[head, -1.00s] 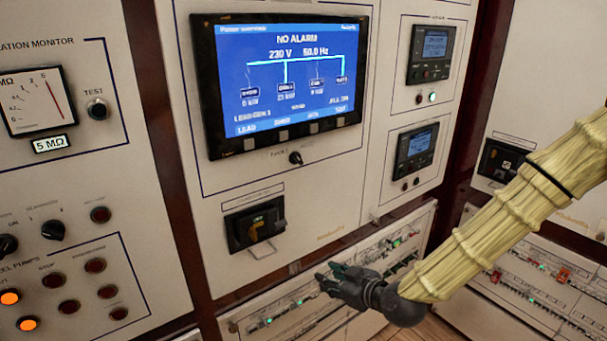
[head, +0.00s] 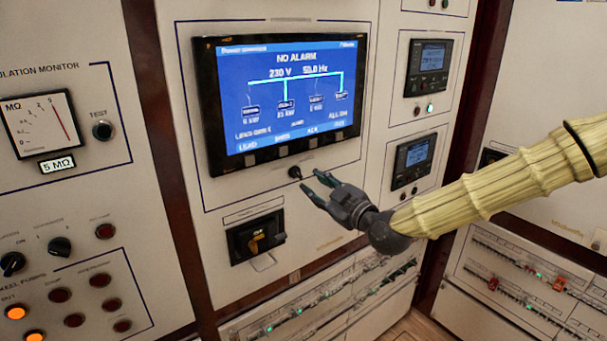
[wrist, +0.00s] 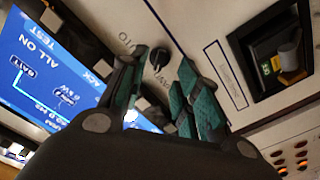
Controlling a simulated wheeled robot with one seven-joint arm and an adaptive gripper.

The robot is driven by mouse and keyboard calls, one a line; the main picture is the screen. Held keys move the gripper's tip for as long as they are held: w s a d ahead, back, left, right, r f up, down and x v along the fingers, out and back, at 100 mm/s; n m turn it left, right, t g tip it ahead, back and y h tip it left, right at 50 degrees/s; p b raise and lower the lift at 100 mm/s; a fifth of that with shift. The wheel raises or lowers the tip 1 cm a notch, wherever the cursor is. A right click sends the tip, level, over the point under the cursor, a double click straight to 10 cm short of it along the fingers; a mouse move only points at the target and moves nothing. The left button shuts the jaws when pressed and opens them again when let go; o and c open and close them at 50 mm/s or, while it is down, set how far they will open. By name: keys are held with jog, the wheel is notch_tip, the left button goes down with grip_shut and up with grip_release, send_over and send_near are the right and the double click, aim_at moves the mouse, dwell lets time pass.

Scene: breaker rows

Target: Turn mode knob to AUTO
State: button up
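The mode knob (head: 295,172) is a small black rotary knob on the pale panel, just under the large blue screen. In the wrist view the knob (wrist: 160,58) shows beyond and between my fingertips, with partly legible lettering beside it. I cannot tell which position its pointer is at. My gripper (head: 314,188) has dark green-grey fingers and is just right of and below the knob in the head view. In the wrist view my gripper (wrist: 163,68) is open and empty, its fingers spread to either side of the knob, apparently without touching it.
The screen (head: 285,95) reads NO ALARM and stands above the knob. A breaker (head: 256,240) with a protruding handle sits below, in a black frame. Rows of small breakers (head: 310,310) line the lower panel. Smaller meters (head: 412,160) are at right.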

aim_at(301, 176)
jog(key=shift+p+x, duration=1.15)
jog(key=shift+x, duration=1.8)
grip_shut()
